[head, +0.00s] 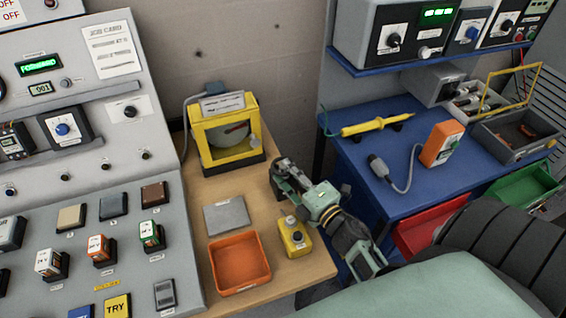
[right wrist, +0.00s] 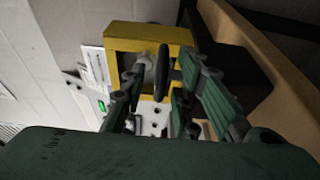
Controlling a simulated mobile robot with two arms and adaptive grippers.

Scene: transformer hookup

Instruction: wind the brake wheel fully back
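A yellow-framed unit (head: 249,104) stands at the back of the wooden bench, with a dial-like face and a small round part on its right side. Its yellow frame (right wrist: 150,32) also shows in the right wrist view. There a dark wheel (right wrist: 162,70), probably the brake wheel, appears nearly edge-on between my right fingers. My right gripper (head: 283,174) is just right of the unit; in the wrist view its green-padded fingers (right wrist: 165,95) are apart. I see no contact with the wheel, but depth is hard to judge. My left gripper is out of view.
On the bench are a grey plate (head: 226,215), an orange tray (head: 240,290) and a yellow button box (head: 295,237). A sloped control panel (head: 150,185) borders the left. A blue bench (head: 380,175) with a yellow probe (head: 376,127) is at right.

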